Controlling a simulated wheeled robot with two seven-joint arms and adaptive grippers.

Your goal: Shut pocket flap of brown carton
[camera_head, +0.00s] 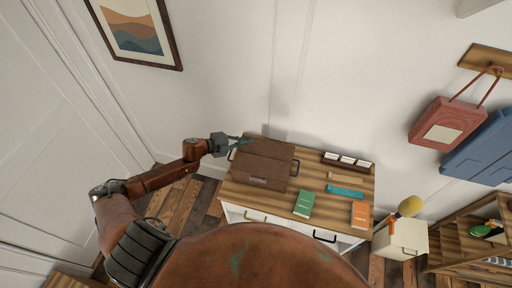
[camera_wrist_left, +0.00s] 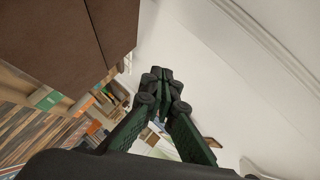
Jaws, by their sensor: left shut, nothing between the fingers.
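The brown carton (camera_head: 262,166) sits on the left part of the wooden tabletop, with a small dark slot or pull on its front part. A seam crosses its upper side; I cannot tell for sure how far its pocket flap stands open. In the left wrist view, large brown panels of the carton (camera_wrist_left: 75,40) fill the upper left. My left gripper (camera_head: 246,140) is shut and empty at the carton's far left corner; contact is unclear. Its closed fingertips (camera_wrist_left: 161,74) show in the left wrist view, apart from the panels. My right gripper is not in view.
On the tabletop (camera_head: 327,211) lie a green book (camera_head: 304,204), an orange book (camera_head: 361,214), a teal strip (camera_head: 345,191) and a dark tray with white cards (camera_head: 346,162). The wall stands close behind. A cream bin (camera_head: 402,240) stands to the right.

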